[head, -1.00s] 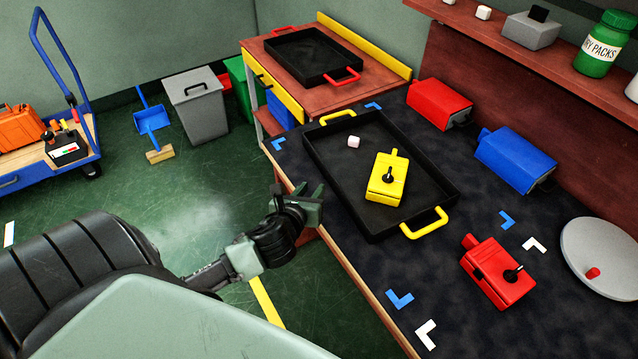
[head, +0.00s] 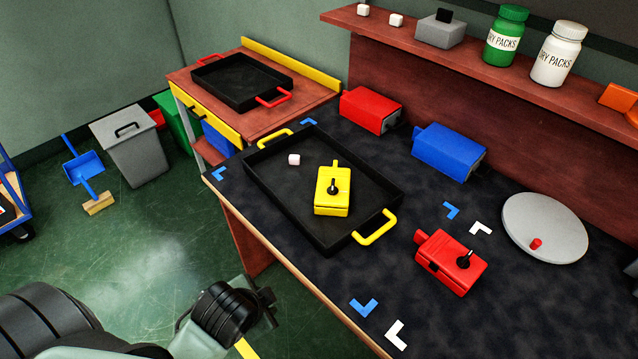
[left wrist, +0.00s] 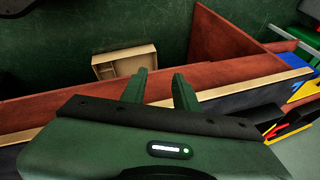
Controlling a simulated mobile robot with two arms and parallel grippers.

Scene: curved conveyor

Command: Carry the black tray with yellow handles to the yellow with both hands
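The black tray with yellow handles (head: 366,200) lies flat on the dark table top. Its far handle (head: 275,139) and near handle (head: 375,227) are both free. My left gripper (head: 270,302) is off the table's left edge, over the floor and apart from the tray. In the left wrist view its two fingers (left wrist: 161,80) stand apart with nothing between them. My right gripper is not in view. Yellow strips show on the side table (head: 290,68) and floor (head: 245,348).
A red box with a lever (head: 452,263), a red box (head: 370,110), a blue box (head: 448,152) and a grey disc (head: 545,228) stand on the table. Blue and white corner marks lie near the tray. A black tray with red handles (head: 240,82) is on the side table.

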